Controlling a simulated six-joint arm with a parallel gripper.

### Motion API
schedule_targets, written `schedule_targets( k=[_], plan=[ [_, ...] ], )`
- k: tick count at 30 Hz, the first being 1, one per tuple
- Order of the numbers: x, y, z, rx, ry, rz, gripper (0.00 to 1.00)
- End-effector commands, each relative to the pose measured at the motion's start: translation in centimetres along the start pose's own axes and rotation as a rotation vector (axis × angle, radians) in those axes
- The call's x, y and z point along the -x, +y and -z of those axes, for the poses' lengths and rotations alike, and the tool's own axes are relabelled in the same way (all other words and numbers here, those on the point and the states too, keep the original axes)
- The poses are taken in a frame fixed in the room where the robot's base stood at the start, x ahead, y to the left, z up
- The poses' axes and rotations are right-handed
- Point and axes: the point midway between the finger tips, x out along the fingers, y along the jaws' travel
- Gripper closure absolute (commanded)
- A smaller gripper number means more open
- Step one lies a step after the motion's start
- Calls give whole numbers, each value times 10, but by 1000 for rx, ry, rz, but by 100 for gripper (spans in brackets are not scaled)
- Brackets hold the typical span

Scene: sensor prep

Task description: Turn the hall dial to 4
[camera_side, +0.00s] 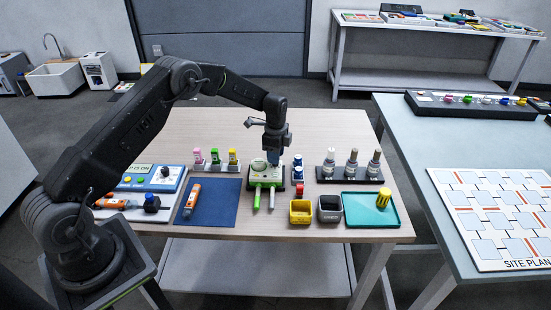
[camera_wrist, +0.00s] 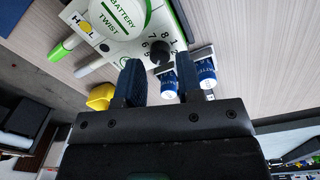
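The white and green device (camera_side: 262,177) stands near the table's middle. In the wrist view its round cover (camera_wrist: 118,18) reads BATTERY TWIST. A small black dial knob (camera_wrist: 159,53) sits beside the cover, with numbers around it; 8, 1, 2, 7, 6 and 5 can be read. Its pointer setting is too small to tell. My gripper (camera_side: 273,160) points down over the device. In the wrist view my gripper (camera_wrist: 160,78) is open, its two dark blue fingers apart, with the knob showing beyond the gap. No contact with the knob can be seen.
Blue batteries (camera_wrist: 187,78) stand close to the right finger. A yellow bin (camera_side: 300,211), a dark bin (camera_side: 329,208) and a teal tray (camera_side: 371,220) are at right. A blue mat (camera_side: 215,215) lies at left.

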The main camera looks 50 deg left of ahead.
Motion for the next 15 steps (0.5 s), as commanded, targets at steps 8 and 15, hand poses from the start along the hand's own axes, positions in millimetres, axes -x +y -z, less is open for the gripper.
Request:
schedule_targets(
  k=[8,15],
  plan=[
    [64,-1,0,0,1,5,66],
    [105,-1,0,0,1,3,66]
  ],
)
